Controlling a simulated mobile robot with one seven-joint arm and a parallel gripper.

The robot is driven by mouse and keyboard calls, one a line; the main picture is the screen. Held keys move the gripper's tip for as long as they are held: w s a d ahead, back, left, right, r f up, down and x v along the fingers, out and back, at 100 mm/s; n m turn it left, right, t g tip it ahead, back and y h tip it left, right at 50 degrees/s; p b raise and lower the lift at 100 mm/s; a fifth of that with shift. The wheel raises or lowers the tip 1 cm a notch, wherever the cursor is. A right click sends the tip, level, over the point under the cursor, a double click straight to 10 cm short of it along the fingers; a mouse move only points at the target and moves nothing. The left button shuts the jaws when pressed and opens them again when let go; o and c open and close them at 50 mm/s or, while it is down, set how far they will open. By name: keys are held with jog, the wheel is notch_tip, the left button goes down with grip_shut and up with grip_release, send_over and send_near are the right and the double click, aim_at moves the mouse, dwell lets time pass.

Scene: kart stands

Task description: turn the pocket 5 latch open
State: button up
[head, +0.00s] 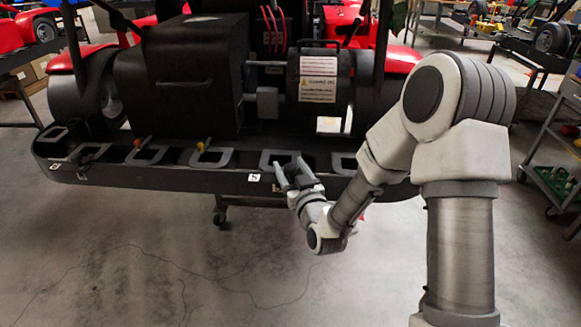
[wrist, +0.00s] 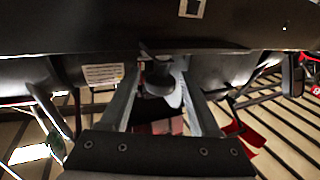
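The label that reads 5 (head: 254,178) is on the front face of the dark tray (head: 110,175) at the kart's rear. A grey pocket frame (head: 270,155) is just above the label. My gripper (head: 291,172) is at this frame's right side, its fingers apart and pointing at the tray.
The floor in front is clear.

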grip_shut()
jog(key=shift+n+y+b, duration=0.3)
jog(key=shift+n+b, duration=0.05)
jog(key=shift+n, duration=0.05)
jog(key=n+g+y+b, duration=0.1)
jog(key=y, duration=0.1)
jog(key=shift+d+f+n+g+y, duration=0.1)
jog(key=shift+n+g+y, duration=0.2)
jog(key=n+g+y, duration=0.2)
jog(key=shift+y+b, duration=0.3)
jog(key=shift+b, duration=0.1)
jog(key=n+g+y, duration=0.1)
jog(key=g, duration=0.1)
jog(key=n+g+y+p, duration=0.1)
jog(key=n+g+y, duration=0.1)
jog(key=shift+w+r, duration=0.1)
jog(key=shift+r, duration=0.1)
jog(key=shift+n+g+y+p, duration=0.6)
jog(key=shift+n+g, duration=0.5)
jog(key=shift+g, duration=0.35)
jog(key=shift+n+g+y+p, duration=0.45)
jog(key=shift+n+g+y, duration=0.15)
jog(key=shift+n+g, duration=0.7)
jog(key=shift+g, duration=0.45)
